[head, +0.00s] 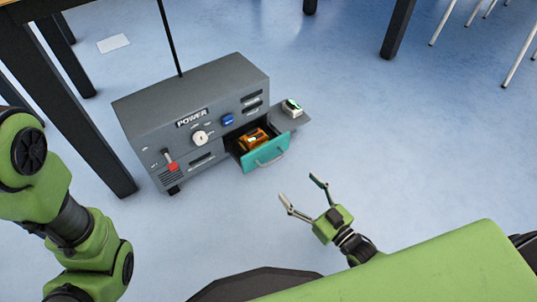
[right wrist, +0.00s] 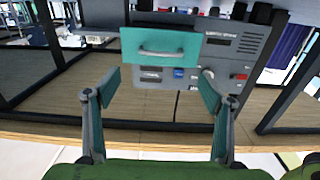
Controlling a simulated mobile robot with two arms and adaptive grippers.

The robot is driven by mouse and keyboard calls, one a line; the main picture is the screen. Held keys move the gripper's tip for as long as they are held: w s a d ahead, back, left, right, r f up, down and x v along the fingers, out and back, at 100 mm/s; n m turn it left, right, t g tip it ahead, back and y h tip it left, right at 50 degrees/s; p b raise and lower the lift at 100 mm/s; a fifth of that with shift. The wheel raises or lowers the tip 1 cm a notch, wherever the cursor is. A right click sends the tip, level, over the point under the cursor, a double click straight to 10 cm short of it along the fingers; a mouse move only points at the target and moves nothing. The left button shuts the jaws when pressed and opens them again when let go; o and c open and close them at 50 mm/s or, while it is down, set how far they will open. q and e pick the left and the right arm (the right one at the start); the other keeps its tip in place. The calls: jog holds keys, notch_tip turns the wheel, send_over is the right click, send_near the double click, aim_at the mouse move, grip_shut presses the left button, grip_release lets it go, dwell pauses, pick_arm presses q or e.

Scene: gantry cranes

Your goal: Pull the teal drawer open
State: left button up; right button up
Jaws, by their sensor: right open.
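The teal drawer (head: 265,152) is pulled out from the front of a grey power unit (head: 190,105), and its open top shows an orange object (head: 253,138) inside. Its light grey bar handle (head: 271,159) faces my right gripper. My right gripper (head: 303,190) is open and empty, apart from the handle, to its lower right. In the right wrist view the drawer front (right wrist: 160,57) and handle lie beyond the spread fingers (right wrist: 160,90). My left arm shows at the left, but its gripper is out of the frame.
The unit has a red lever (head: 172,165), a white knob (head: 201,138) and a blue block (head: 228,119) on its front. A small white and green device (head: 292,107) sits on a side shelf. A dark table leg (head: 85,110) stands left. The blue floor right of the unit is clear.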

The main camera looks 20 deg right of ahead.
aim_at(274, 160)
jog(key=b+x, duration=0.6)
jog(key=x, duration=0.7)
jog(key=shift+b, duration=0.4)
